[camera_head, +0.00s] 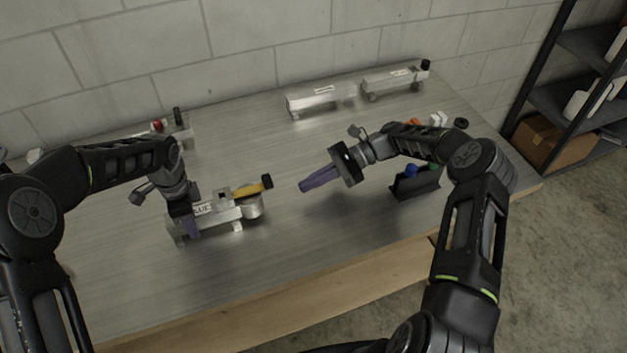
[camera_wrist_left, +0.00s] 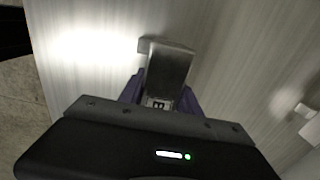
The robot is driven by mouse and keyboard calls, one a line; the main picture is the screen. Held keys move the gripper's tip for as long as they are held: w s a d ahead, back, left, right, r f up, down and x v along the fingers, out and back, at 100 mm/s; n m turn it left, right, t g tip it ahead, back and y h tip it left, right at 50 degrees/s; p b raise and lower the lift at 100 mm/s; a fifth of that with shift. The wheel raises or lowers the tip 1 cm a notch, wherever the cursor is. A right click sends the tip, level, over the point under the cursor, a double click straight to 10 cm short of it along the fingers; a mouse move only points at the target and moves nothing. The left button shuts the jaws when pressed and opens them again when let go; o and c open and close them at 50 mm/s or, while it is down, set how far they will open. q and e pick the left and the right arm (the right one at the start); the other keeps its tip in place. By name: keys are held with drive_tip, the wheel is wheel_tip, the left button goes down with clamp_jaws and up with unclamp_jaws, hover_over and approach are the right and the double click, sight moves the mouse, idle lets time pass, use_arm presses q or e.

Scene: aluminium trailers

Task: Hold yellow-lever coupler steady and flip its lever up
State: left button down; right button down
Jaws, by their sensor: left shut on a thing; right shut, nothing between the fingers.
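The yellow-lever coupler (camera_head: 222,216) is a silver metal piece lying on the table at the front left in the head view. Its yellow lever (camera_head: 248,189) with a black tip lies over its right end, sloping slightly up to the right. My left gripper (camera_head: 193,228) is shut on the coupler's left part, its purple fingers around the body. The left wrist view shows the metal body (camera_wrist_left: 168,68) between the purple fingers. My right gripper (camera_head: 306,187) is shut and empty above the table, to the right of the lever and apart from it.
Two silver trailer pieces (camera_head: 320,97) (camera_head: 390,80) stand at the back. A piece with red and black parts (camera_head: 165,128) is at the back left. A dark holder (camera_head: 415,184) with coloured items is at the right. Table between is clear.

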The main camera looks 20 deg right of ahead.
sight(284, 207)
drive_tip(key=x, duration=0.8)
drive_tip(key=shift+s, duration=0.1)
drive_tip(key=r, duration=0.3)
drive_tip(key=shift+d, duration=0.3)
drive_tip(key=shift+r, duration=0.6)
drive_tip(key=shift+r, duration=0.1)
drive_tip(key=shift+r+h, duration=0.25)
drive_tip(key=shift+h, duration=0.15)
